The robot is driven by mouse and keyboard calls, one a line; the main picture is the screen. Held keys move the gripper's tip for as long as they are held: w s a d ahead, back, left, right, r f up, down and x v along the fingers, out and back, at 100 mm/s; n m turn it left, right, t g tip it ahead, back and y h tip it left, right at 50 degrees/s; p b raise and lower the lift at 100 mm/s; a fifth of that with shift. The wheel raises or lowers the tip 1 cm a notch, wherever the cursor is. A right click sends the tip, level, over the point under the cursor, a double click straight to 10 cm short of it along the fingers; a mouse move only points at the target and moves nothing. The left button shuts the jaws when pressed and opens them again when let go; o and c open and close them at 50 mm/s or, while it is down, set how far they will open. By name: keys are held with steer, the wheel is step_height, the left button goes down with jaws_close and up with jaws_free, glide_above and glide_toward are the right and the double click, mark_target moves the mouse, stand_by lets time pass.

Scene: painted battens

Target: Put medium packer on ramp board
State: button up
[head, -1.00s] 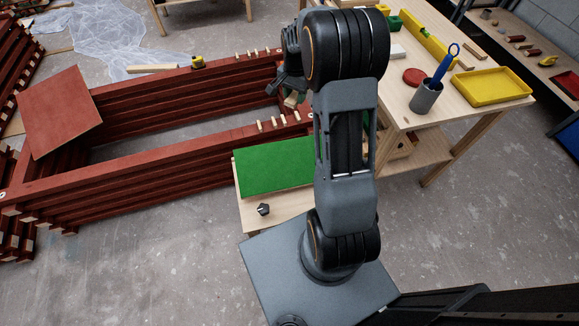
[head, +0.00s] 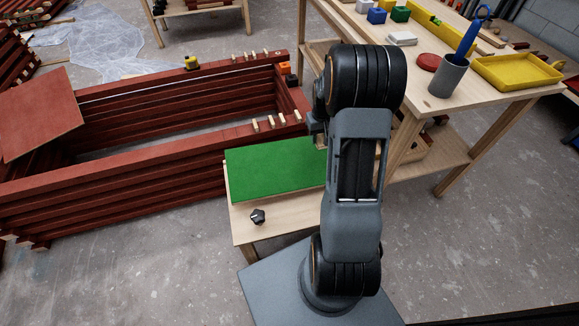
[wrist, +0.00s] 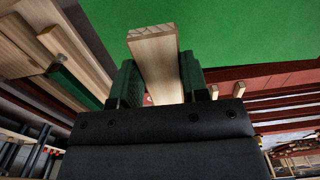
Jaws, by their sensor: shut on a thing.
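My gripper (wrist: 158,78) is shut on a pale wooden block, the packer (wrist: 158,62), with one finger on each side of it. In the head view my gripper (head: 317,130) is mostly hidden behind my arm, at the far right corner of the green board. The green board (head: 275,168), seemingly the ramp board, lies on a low wooden bench. It also fills the top of the wrist view (wrist: 240,30). Whether the block touches the board I cannot tell.
A stack of red battens (head: 150,165) forms a frame behind the bench, with several small wooden pieces (head: 270,123) on it. A black knob (head: 258,216) sits on the bench's front. A worktable with a grey cup (head: 449,77) and yellow tray (head: 517,70) stands right.

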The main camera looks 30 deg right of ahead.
steer(key=a+f+b, duration=0.1)
steer(key=a+f, duration=0.1)
steer(key=a, duration=0.3)
steer(key=b, duration=0.2)
glide_above(290, 168)
steer(key=d, duration=0.1)
steer(key=f, duration=0.4)
steer(key=shift+s+d+f, duration=0.2)
steer(key=shift+s+f, duration=0.05)
steer(key=shift+f, duration=0.15)
steer(key=shift+a+f, duration=0.55)
steer(key=shift+f, duration=0.1)
step_height(290, 168, down, 3)
steer(key=shift+w+a+f+b, duration=0.1)
steer(key=shift+a+f+b, duration=0.1)
steer(key=shift+b, duration=0.65)
steer(key=o, duration=0.9)
